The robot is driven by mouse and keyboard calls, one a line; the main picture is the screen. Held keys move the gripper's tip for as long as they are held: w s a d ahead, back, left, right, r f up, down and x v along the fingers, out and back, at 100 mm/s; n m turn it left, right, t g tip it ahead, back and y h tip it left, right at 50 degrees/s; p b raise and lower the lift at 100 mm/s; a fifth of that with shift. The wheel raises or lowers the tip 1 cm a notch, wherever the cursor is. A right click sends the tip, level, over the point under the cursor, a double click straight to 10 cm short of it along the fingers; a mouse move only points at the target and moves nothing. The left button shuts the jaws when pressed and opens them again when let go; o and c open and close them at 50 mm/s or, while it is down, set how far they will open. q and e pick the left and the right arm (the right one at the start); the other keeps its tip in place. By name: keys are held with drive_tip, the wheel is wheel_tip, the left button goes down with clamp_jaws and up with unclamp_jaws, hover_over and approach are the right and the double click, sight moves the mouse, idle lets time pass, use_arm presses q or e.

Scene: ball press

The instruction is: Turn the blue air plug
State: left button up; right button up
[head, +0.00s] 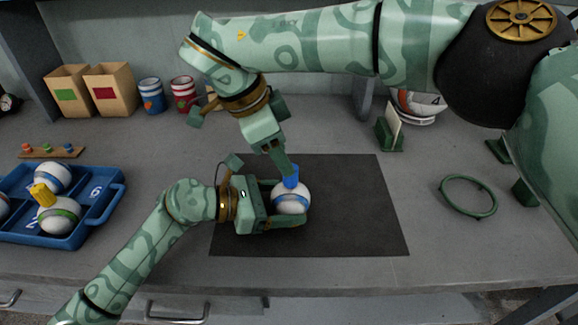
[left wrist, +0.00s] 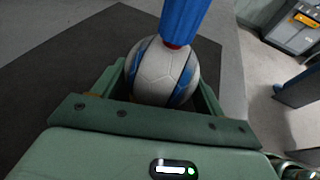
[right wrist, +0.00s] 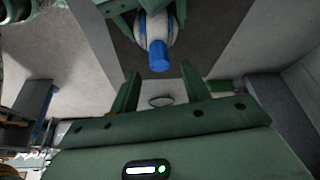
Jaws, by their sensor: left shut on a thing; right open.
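A white ball with blue bands (head: 291,200) is on the dark mat (head: 350,225). The blue air plug (head: 291,177) stands up from its top. My left gripper (head: 290,205) is shut on the ball from the left, one finger on each side. The ball sits between those fingers in the left wrist view (left wrist: 160,75), with the plug (left wrist: 182,20) rising above it. My right gripper (head: 284,165) is above, close to the plug. In the right wrist view its fingers (right wrist: 160,90) are open and empty, and the plug (right wrist: 158,56) lies beyond their tips, apart from them.
A blue tray (head: 112,190) with several balls, one with a yellow plug (head: 43,195), is at the left. Two boxes (head: 110,90) and two cups (head: 152,96) stand at the back. A green ring (head: 468,212) lies at the right. The mat's right part is clear.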

drive_tip(key=shift+x, duration=2.3)
drive_tip(key=c, duration=1)
